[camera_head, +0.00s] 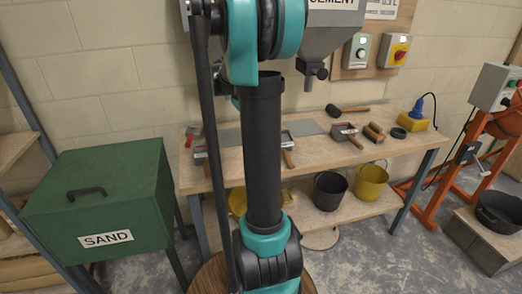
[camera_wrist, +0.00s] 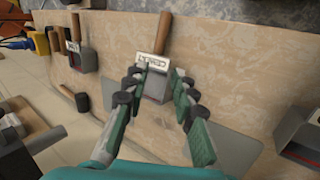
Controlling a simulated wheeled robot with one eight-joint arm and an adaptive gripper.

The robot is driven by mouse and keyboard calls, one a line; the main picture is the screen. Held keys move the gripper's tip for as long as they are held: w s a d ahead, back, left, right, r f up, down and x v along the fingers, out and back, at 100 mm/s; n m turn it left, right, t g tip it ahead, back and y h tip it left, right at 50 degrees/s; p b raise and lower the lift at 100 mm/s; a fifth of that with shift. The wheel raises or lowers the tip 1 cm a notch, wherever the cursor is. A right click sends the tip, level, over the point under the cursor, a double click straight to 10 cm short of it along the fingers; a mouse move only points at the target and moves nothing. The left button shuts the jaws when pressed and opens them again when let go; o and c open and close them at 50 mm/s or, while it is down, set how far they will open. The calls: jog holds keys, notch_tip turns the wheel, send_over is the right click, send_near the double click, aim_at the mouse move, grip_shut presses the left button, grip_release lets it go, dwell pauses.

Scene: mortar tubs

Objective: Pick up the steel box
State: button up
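In the wrist view, a small grey metal box (camera_wrist: 156,88) with a pale lettered label and a wooden handle (camera_wrist: 164,33) lies on the workbench. Which one is steel is not certain. In the head view, my arm hides my gripper and part of the middle box (camera_head: 285,138); another box (camera_head: 344,130) sits to its right.
A black bucket (camera_head: 329,191) and a yellow bucket (camera_head: 370,182) stand beneath. A green sand bin (camera_head: 100,195) stands left.

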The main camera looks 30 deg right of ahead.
jog(key=x, duration=1.7)
jog(key=shift+w+f, duration=0.1)
jog(key=shift+f, duration=0.05)
jog(key=shift+c, duration=0.2)
grip_shut()
